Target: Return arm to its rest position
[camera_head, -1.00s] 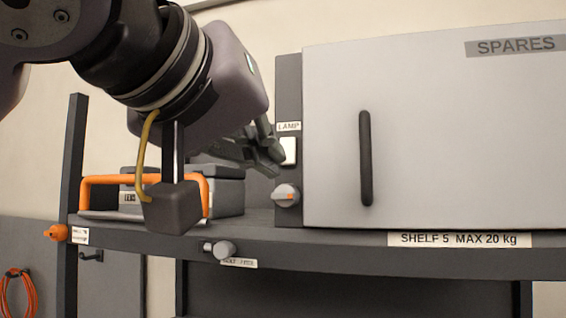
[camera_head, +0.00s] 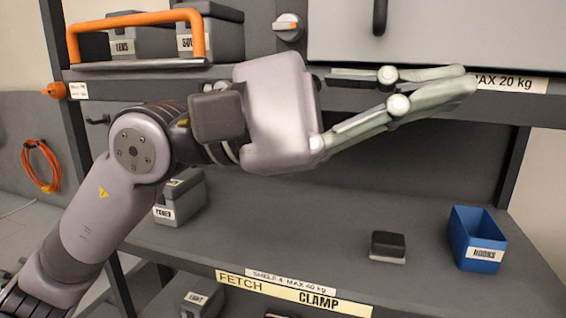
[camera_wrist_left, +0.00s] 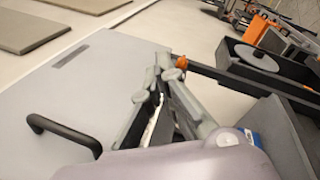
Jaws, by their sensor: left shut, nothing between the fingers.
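My left arm comes in from the left in the head view and reaches across the shelving. Its gripper (camera_head: 466,78) points right, in front of the upper shelf edge, with the fingertips together and nothing between them. The same gripper (camera_wrist_left: 165,65) shows in the left wrist view, beside a pale cabinet door. My right gripper is not in view.
An orange-handled carrier (camera_head: 135,20) is at upper left. A blue HOOKS bin (camera_head: 477,240) and small dark block (camera_head: 387,245) sit on the shelf below.

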